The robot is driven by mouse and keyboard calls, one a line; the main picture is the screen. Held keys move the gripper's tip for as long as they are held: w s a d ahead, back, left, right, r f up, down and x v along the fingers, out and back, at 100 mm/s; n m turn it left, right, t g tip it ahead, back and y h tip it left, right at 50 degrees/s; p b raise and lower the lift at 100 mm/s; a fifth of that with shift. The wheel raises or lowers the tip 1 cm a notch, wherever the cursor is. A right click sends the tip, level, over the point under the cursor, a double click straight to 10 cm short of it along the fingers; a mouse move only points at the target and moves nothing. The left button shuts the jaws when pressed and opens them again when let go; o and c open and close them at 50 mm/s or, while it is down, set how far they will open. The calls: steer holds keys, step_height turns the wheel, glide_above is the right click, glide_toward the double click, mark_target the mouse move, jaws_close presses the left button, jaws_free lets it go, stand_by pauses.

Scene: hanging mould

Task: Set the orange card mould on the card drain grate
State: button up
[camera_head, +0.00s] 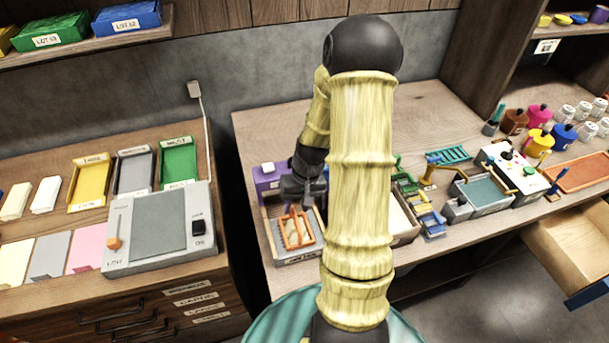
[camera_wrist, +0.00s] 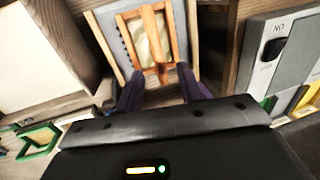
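The orange card mould (camera_head: 298,231) is a small rectangular frame with a centre bar and a pale panel. It lies over a grey, shallow tray-like surface (camera_head: 297,257), which appears to be the card drain grate, on the bench left of my arm. In the wrist view the mould (camera_wrist: 178,38) is at the top centre, close in front of my gripper. My gripper (camera_wrist: 160,88) has its two dark fingers apart, one on each side of the mould's bar end, with gaps visible. In the head view my gripper (camera_head: 300,203) is just above the mould. Contact underneath is hidden.
A purple box (camera_head: 268,180) stands directly behind the tray. Green, yellow and blue frames (camera_head: 420,205) lie right of my arm. A grey machine with a switch (camera_head: 160,228) is on the left bench, across a gap. An open drawer (camera_head: 575,245) juts out at right.

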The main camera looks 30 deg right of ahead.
step_height(320, 180, up, 12)
steer(key=d, duration=0.2)
steer(key=shift+s+d+b, duration=0.15)
steer(key=shift+s+b, duration=0.2)
steer(key=shift+b, duration=0.05)
steer(key=s+a+n+t+h, duration=0.1)
steer(key=s+a, duration=0.2)
steer(key=a, duration=0.4)
steer(key=s+a+r+n+t+h, duration=0.1)
steer(key=s+a+n, duration=0.1)
steer(key=a, duration=0.6)
steer(key=shift+s+a+r, duration=0.15)
steer(key=shift+s+a, duration=0.15)
steer(key=shift+s, duration=0.6)
